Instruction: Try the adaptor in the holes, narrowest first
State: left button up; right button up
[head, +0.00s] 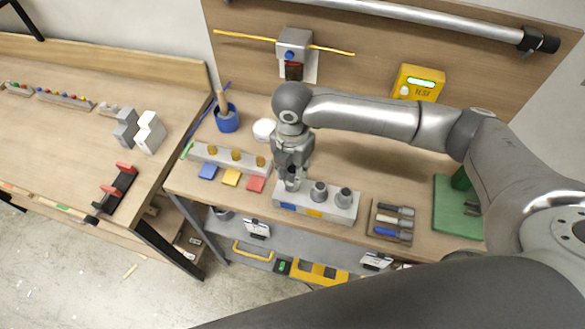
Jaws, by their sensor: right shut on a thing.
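My right gripper (292,182) points down over the left end of a pale grey block (290,206) at the front of the bench. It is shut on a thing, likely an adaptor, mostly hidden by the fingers. Two dark grey stepped adaptors (319,191) stand upright in the block to the right of the gripper. The block's front has blue and yellow labels. Behind and left, a pale bar (220,157) carries brass-coloured round parts; whether these are holes or pegs I cannot tell. My left gripper is not in view.
Blue, yellow and red tiles (230,177) lie before the bar. A blue cup (227,121) stands behind. A tool tray (391,220) and a green board (458,207) are to the right. A yellow TEST box (419,82) is on the back panel.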

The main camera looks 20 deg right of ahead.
aim_at(292, 178)
jog(key=shift+p, duration=0.4)
jog(key=shift+f+b, duration=0.8)
jog(key=shift+f, duration=1.3)
jog(key=o, duration=1.1)
jog(key=shift+r, duration=0.25)
notch_tip(292, 178, up, 12)
jog(key=shift+f, duration=0.2)
